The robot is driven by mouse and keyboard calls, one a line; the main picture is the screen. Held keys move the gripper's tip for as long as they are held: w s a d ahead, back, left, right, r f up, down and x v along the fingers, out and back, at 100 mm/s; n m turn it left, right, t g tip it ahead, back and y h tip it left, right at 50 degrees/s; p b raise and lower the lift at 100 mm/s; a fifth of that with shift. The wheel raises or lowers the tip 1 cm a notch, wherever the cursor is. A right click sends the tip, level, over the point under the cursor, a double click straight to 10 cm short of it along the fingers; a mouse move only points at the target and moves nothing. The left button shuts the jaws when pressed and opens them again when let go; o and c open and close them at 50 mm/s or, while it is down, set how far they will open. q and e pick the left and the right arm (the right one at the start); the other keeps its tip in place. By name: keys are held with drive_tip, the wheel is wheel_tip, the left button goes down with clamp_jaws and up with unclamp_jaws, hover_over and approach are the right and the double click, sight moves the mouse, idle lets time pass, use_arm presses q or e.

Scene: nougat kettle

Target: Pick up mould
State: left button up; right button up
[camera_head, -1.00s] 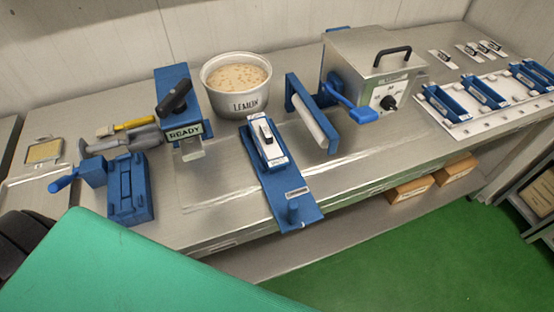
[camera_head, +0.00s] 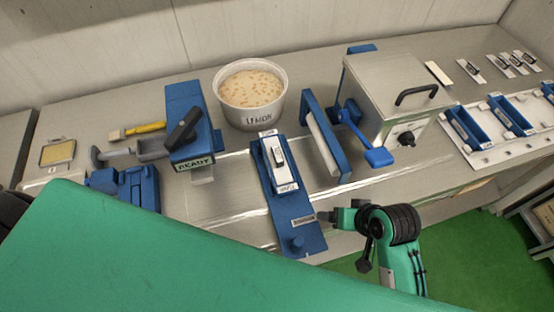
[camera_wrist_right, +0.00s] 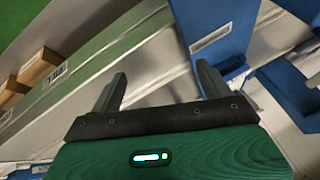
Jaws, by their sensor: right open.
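Blue oblong moulds stand on a white board at the right of the head view; the nearest mould (camera_head: 467,129) and a second mould (camera_head: 511,115) show, with part of another at the picture edge. My right gripper (camera_head: 328,216) is beside the front end of a blue base plate (camera_head: 293,226), well left of these moulds. In the right wrist view my right gripper (camera_wrist_right: 160,85) has its fingers apart with nothing between them; a labelled blue plate (camera_wrist_right: 220,28) lies beyond. A white block (camera_head: 281,168) sits on the blue base plate. My left gripper is not visible.
A tub marked LEMON (camera_head: 250,95) stands behind the plate. A blue roller frame (camera_head: 326,139) and a steel box (camera_head: 392,90) with a blue lever stand right of it. A blue READY press (camera_head: 190,125) is left. Brown boxes (camera_wrist_right: 40,65) show below the bench edge.

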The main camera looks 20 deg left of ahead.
drive_tip(key=w+a+r+n+g+y, duration=0.1)
drive_tip(key=w+a+r+n+y, duration=0.15)
drive_tip(key=a+r, duration=0.75)
drive_tip(key=n+g+h, duration=0.1)
drive_tip(key=h, duration=0.6)
approach(278, 154)
drive_tip(key=shift+y, duration=0.25)
drive_tip(key=f+p, duration=0.1)
drive_tip(key=f, duration=0.2)
drive_tip(key=w+f+p, duration=0.1)
drive_tip(key=f, duration=0.3)
drive_tip(key=shift+w+a+f+p, duration=0.15)
drive_tip(key=shift+w+a+p, duration=0.05)
drive_tip(key=shift+a+p, duration=0.1)
drive_tip(key=shift+d+f+p, duration=0.1)
drive_tip(key=shift+f+p, duration=0.35)
wheel_tip(278, 154, down, 3)
drive_tip(key=shift+f+p, duration=0.2)
drive_tip(key=shift+p, duration=0.65)
drive_tip(key=shift+f, duration=0.55)
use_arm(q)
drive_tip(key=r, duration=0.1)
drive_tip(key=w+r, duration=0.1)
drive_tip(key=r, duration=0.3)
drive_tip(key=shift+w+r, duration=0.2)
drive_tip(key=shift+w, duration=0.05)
use_arm(e)
drive_tip(key=shift+w, duration=0.1)
drive_tip(key=c, duration=1.4)
